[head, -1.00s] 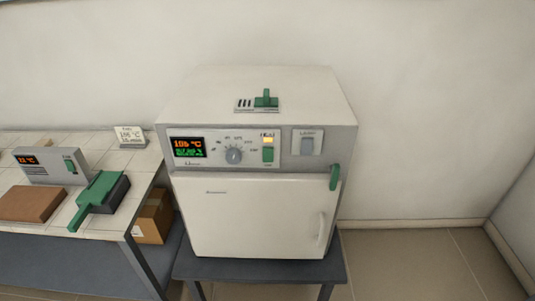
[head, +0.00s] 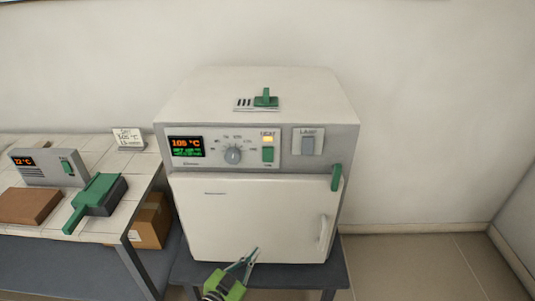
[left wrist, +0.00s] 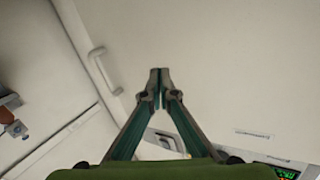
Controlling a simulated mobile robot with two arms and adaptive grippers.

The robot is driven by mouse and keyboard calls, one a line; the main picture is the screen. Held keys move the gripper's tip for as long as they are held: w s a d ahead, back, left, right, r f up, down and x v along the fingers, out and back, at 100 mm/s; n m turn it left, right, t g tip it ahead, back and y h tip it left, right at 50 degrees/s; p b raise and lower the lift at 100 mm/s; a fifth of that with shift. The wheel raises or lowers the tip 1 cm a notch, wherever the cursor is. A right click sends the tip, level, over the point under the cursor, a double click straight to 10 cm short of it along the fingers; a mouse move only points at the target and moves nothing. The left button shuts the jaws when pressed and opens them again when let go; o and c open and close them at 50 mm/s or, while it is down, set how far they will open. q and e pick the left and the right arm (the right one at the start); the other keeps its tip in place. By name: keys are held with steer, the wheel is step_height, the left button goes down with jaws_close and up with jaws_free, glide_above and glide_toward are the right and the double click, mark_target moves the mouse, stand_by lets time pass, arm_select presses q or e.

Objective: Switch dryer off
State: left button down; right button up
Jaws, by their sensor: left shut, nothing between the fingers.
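The dryer (head: 262,215), a white cabinet with its door shut, stands on a dark stand in the head view. Its panel has an orange and green display (head: 187,146) reading about 105 °C, a grey dial (head: 233,155), a green switch (head: 267,154) under a lit yellow light (head: 267,139), and a grey lamp switch (head: 308,146). My left gripper (head: 254,253) is shut and empty, low in front of the door and well below the panel. In the left wrist view, the shut fingertips (left wrist: 159,73) show before the white door. My right gripper is not in view.
A green lever (head: 336,177) is at the door's upper right, and a green-handled slider (head: 265,97) is on top. At left, a tiled table (head: 120,160) holds a small 22 °C unit (head: 40,167), a brown block (head: 28,206) and a green-handled device (head: 98,193). Floor is clear at right.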

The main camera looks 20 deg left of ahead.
mark_target(265, 161)
arm_select(q)
steer(key=d+r+m+t+h, duration=0.2)
steer(key=r+t+h, duration=0.1)
steer(key=r, duration=1.1)
steer(key=s+d+r+m+t+h+b, duration=0.1)
steer(key=d+r+t+h, duration=0.1)
steer(key=r, duration=1.2)
steer(key=shift+s+r+m+t+h+b, duration=0.2)
steer(key=shift+r+m+t+h+b, duration=0.15)
steer(key=shift+t+h, duration=0.25)
steer(key=shift+w+a+r+b, duration=0.2)
steer(key=shift+w+a+b, duration=0.25)
steer(key=shift+w, duration=0.95)
steer(key=shift+w+a+r+b, duration=0.15)
steer(key=shift+w+a+b, duration=0.25)
steer(key=shift+w, duration=1.05)
steer(key=shift+w+a+r+b, duration=0.2)
steer(key=shift+w+a+b, duration=0.25)
steer(key=shift+w, duration=0.95)
steer(key=shift+w, duration=0.15)
steer(key=shift+w, duration=0.25)
